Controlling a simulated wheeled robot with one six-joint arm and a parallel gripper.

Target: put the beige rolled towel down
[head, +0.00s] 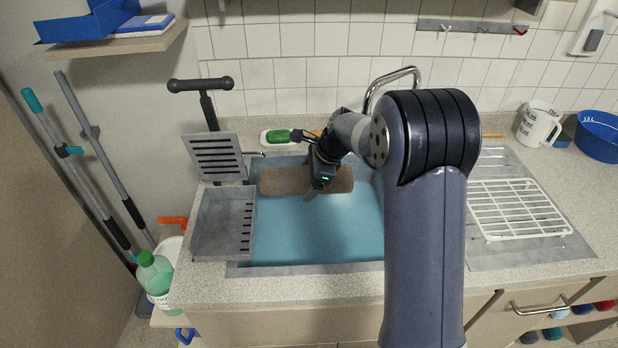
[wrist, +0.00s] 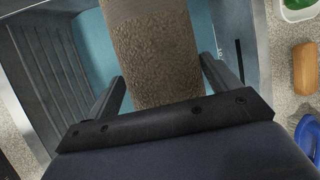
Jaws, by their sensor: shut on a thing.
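The beige rolled towel (head: 276,181) is a brownish-beige roll lying crosswise over the back part of the sink (head: 320,235). In the wrist view the towel (wrist: 155,50) runs from the top edge down between the two fingers. My gripper (head: 317,187) comes down on the roll near its middle; in the wrist view its fingers (wrist: 165,85) stand on either side of the towel. It is shut on the towel. The towel's underside is hidden, so I cannot tell whether it touches anything below.
A grey slotted tray (head: 222,222) sits at the sink's left. A white wire rack (head: 515,208) lies on the drainboard at right. The tap (head: 392,80) rises behind the sink. A green sponge (head: 277,136) lies in a white dish behind it. A white jug (head: 538,124) stands at back right.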

